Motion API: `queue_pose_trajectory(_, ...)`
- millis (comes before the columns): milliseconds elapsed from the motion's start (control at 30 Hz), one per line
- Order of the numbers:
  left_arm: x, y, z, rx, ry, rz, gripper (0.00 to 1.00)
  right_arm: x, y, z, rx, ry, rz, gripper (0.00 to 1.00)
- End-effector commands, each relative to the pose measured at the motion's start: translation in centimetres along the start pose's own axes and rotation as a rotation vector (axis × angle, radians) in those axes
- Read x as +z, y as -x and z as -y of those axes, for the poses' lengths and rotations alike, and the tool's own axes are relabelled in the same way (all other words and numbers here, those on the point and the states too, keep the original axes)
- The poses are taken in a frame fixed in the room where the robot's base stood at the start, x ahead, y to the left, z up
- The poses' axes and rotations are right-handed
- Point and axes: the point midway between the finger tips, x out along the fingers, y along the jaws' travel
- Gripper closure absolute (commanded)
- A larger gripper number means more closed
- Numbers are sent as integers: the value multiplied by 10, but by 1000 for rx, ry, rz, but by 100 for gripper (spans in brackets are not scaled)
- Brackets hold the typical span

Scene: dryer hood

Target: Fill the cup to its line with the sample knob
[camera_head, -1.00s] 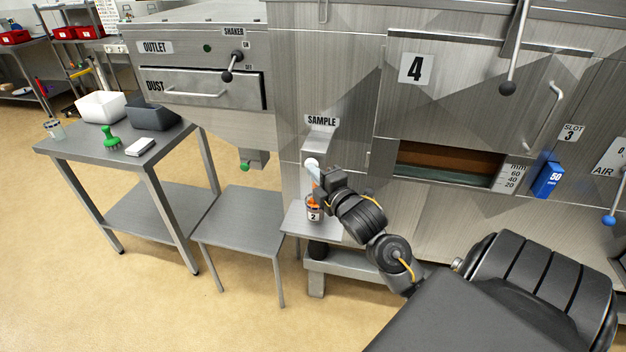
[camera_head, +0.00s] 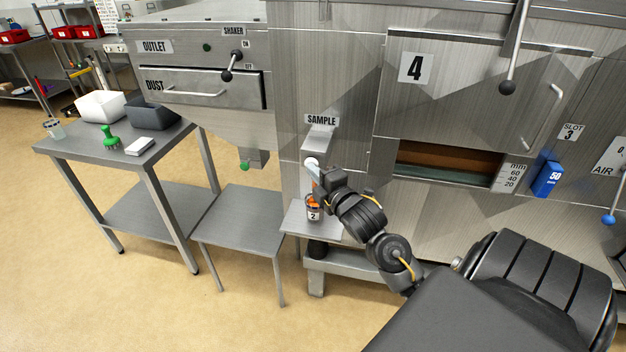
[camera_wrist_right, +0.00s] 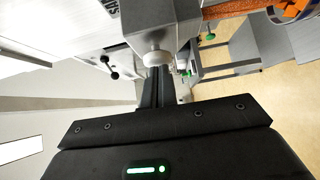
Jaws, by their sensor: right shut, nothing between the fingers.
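The white round sample knob (camera_head: 311,162) sits on the machine front below the SAMPLE label, and shows close up in the right wrist view (camera_wrist_right: 157,58). My right gripper (camera_head: 315,173) is shut and empty, with its fingertips at the knob; whether they touch it I cannot tell. The cup (camera_head: 314,214), marked 2, stands on a small shelf below, with orange material inside. My gripper partly covers its top, and its line cannot be made out. In the right wrist view the cup (camera_wrist_right: 291,12) is cut off at the top right. My left gripper is out of view.
The small shelf (camera_head: 298,228) juts from the machine under the sample spout (camera_head: 318,140). A low steel table (camera_head: 240,232) stands to its left. Farther left, a side table (camera_head: 80,148) holds bins, a green-handled tool and a white block.

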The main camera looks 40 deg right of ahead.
Motion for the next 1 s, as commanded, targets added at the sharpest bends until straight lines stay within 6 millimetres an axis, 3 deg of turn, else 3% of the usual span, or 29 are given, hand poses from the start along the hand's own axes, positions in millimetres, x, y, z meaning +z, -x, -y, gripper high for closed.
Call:
queue_pose_trajectory(467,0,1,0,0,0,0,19,4,0,-6,13,-3,12,100)
queue_pose_trajectory(667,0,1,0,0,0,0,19,-14,10,-5,10,-6,6,100)
queue_pose_trajectory(800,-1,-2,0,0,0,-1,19,-35,28,-1,5,-1,-1,100)
queue_pose_trajectory(1000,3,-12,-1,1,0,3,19,-31,78,0,1,2,3,100)
